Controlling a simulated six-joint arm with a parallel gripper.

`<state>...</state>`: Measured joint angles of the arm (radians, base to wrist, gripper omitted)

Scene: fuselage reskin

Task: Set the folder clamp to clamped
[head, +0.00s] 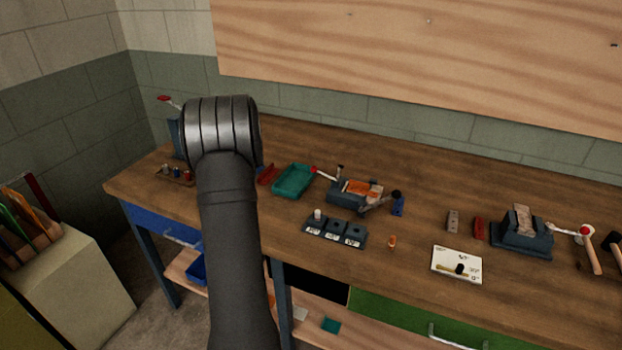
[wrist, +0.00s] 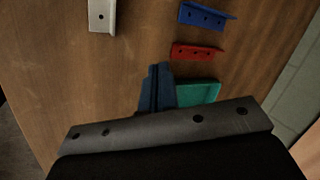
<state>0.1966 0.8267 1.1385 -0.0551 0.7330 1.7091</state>
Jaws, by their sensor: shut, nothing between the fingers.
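A blue bench fixture (head: 350,196) with an orange piece on it stands at mid-bench in the head view; it looks like the folder. A red-tipped lever (head: 324,174) rises on its left, and a black-knobbed lever (head: 382,203) sticks out on its right. I cannot tell for sure which is the clamp lever or how it is set. My gripper (wrist: 159,70) is shut and empty in the wrist view, over the bench by the teal tray (wrist: 205,92). My arm hides it in the head view. The fixture does not show in the wrist view.
The teal tray (head: 294,181) lies left of the fixture. Red (wrist: 198,51), blue (wrist: 208,16) and pale (wrist: 102,14) brackets lie near my gripper. A labelled block (head: 335,231) and a white dial plate (head: 457,264) lie in front; a vise-like fixture (head: 522,237) stands right.

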